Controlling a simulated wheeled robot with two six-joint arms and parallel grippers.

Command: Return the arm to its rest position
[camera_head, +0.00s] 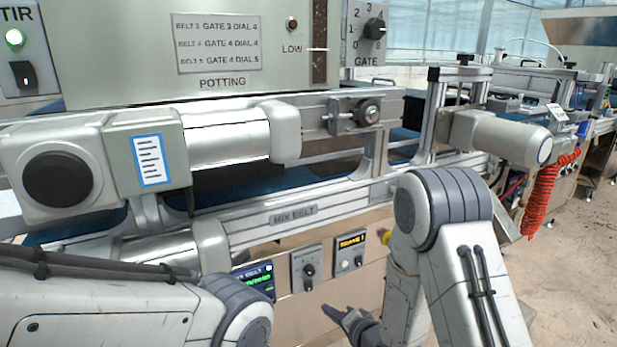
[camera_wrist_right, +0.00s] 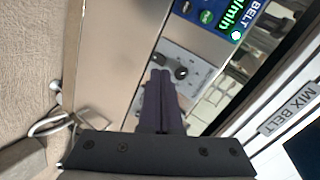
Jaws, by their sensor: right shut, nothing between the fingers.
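My right arm (camera_head: 440,230) comes in at the lower right of the head view, bent at its elbow joint. Its dark gripper (camera_head: 338,314) points left, low in front of the machine's front panels. In the right wrist view the right gripper (camera_wrist_right: 160,76) has its two dark fingers together with nothing between them. Beyond the fingertips is a grey panel with a black knob (camera_wrist_right: 181,73); I cannot tell how far off it is. My left arm (camera_head: 120,305) lies across the lower left of the head view; its gripper is out of view.
The mix belt frame (camera_head: 290,217) runs across the middle. Below it are a lit display (camera_head: 254,281), a knob panel (camera_head: 307,269) and another small panel (camera_head: 350,252). A potting cabinet (camera_head: 215,80) with a gate dial (camera_head: 374,29) stands behind. Open floor (camera_head: 585,260) lies at right.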

